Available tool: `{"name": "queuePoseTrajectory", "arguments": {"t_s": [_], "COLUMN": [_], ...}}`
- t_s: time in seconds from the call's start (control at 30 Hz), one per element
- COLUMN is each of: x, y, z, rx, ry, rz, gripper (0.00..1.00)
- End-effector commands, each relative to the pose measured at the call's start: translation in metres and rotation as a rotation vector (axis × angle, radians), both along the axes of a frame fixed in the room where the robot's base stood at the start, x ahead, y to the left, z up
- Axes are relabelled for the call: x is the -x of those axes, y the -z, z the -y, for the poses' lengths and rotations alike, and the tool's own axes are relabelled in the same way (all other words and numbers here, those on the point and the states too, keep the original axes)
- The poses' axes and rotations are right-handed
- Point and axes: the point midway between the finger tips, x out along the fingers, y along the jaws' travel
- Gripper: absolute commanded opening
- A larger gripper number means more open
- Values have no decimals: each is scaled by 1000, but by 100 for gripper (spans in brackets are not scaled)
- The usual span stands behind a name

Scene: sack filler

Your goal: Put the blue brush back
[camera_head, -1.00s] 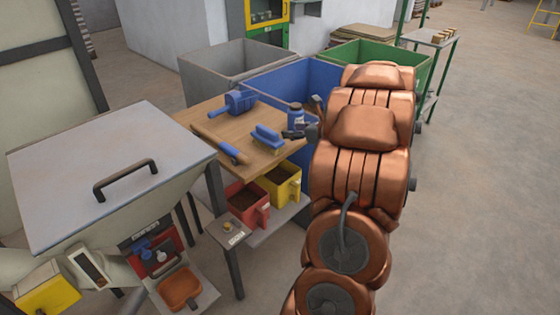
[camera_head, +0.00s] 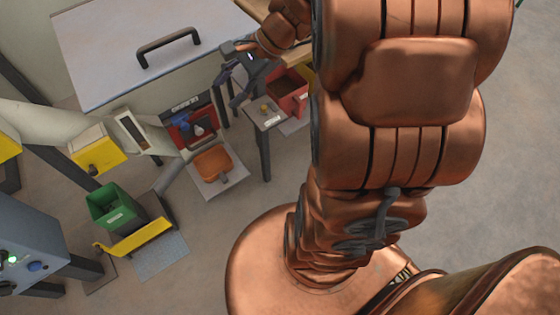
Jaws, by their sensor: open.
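The blue brush is not visible now; most of the wooden table top (camera_head: 298,61) is hidden behind my arm. My gripper (camera_head: 230,89) is open, its dark fingers pointing down and left. It is beside the front edge of the hopper, right of the red panel (camera_head: 181,131), and nothing shows between the fingers. Small blue and pale items sit at the red panel; I cannot tell exactly what they are.
The hopper lid (camera_head: 135,45) with its dark handle fills the upper left. A red bin (camera_head: 287,92) and small stand (camera_head: 264,113) are right of my gripper. An orange tray (camera_head: 213,163), green bin (camera_head: 110,207) and yellow rail (camera_head: 135,240) stand below. Open floor lies between.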

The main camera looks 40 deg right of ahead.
Motion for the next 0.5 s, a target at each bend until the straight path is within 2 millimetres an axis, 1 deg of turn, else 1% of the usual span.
{"name": "queuePoseTrajectory", "arguments": {"t_s": [0.03,0.1,0.17,0.2,0.33,0.4,0.5], "x": [16,41,63,77,123,145,173], "y": [-1,1,3,4,8,10,11], "z": [-18,-36,-47,-53,-63,-63,-57], "rx": [45,104,157,192,303,363,450], "ry": [-105,-248,-371,-454,-720,-862,-1055], "rz": [5,7,10,12,23,32,46], "gripper": [51,51,51,51,51,51,51]}}
